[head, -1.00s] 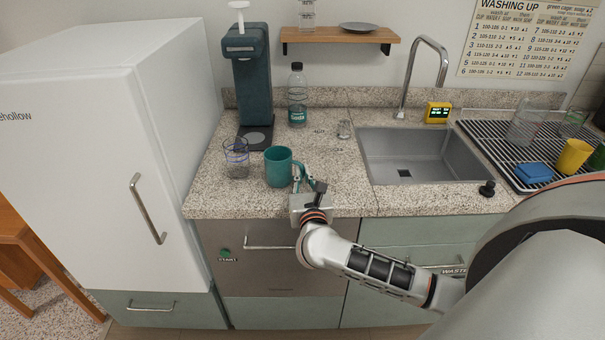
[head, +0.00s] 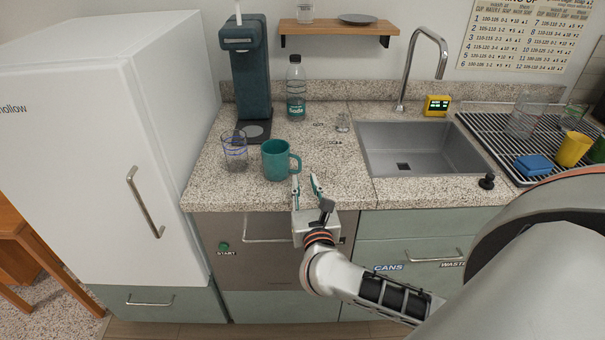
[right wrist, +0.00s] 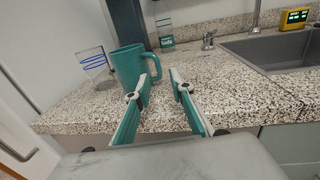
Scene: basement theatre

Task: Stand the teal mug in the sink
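The teal mug (head: 276,160) stands upright on the speckled counter, left of the sink, with its handle toward the right. It also shows in the right wrist view (right wrist: 127,68). My right gripper (head: 305,180) is open and empty at the counter's front edge, just in front and to the right of the mug. In the right wrist view its two fingers (right wrist: 161,86) are spread, with bare counter between them and the mug beyond the left finger. The grey sink (head: 420,158) is empty and lies right of the mug. My left gripper is not in view.
A clear glass with blue lines (head: 234,152) stands close left of the mug. A soda machine (head: 250,80) and a bottle (head: 296,90) stand behind. A tall tap (head: 443,62) rises behind the sink. A drying rack (head: 480,125) is at the right.

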